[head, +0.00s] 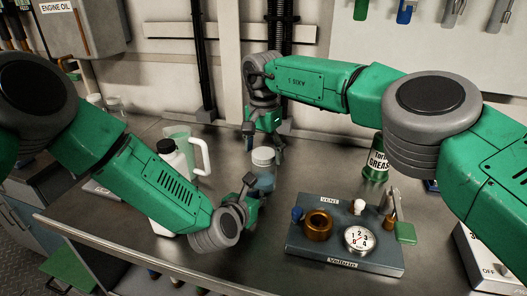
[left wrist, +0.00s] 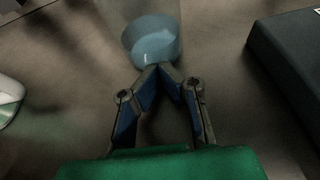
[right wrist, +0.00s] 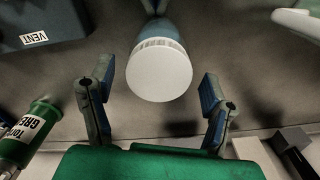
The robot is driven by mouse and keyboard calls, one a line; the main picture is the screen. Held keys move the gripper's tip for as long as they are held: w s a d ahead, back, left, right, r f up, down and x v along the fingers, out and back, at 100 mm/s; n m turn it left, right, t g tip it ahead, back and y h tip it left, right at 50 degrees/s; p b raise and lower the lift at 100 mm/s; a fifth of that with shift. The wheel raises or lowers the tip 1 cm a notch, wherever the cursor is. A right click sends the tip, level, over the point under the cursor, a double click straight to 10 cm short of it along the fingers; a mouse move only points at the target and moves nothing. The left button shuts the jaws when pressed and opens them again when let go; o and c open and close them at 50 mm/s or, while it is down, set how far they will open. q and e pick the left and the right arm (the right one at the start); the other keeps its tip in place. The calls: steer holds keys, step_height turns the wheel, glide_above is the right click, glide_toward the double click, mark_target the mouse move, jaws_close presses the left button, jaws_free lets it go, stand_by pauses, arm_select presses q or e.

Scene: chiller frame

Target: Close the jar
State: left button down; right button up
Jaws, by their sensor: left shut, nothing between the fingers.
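The jar (head: 265,180) stands on the metal bench, with a translucent blue body and a white lid (head: 263,156) on top. Whether the lid is fully tightened cannot be told. In the left wrist view the jar's blue body (left wrist: 152,45) is just beyond my left fingertips. My left gripper (head: 251,183) is shut and empty, low beside the jar; whether it touches is unclear. My right gripper (head: 263,142) is open behind and above the jar. In the right wrist view the lid (right wrist: 160,72) lies ahead, between and slightly beyond the spread fingers (right wrist: 148,82).
A valve block (head: 345,262) with a gauge and brass fitting stands right of the jar. A green grease can (head: 376,165) is behind it. A white bottle (head: 172,160) and a handled jug (head: 195,150) stand left. Bare bench lies in front of the jar.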

steer(key=shift+r, duration=2.3)
steer(key=shift+o, duration=0.3)
steer(key=o, duration=0.5)
arm_select(q)
steer(key=c, duration=1.8)
jaws_free()
steer(key=v, duration=1.2)
arm_select(e)
steer(key=shift+a, duration=0.1)
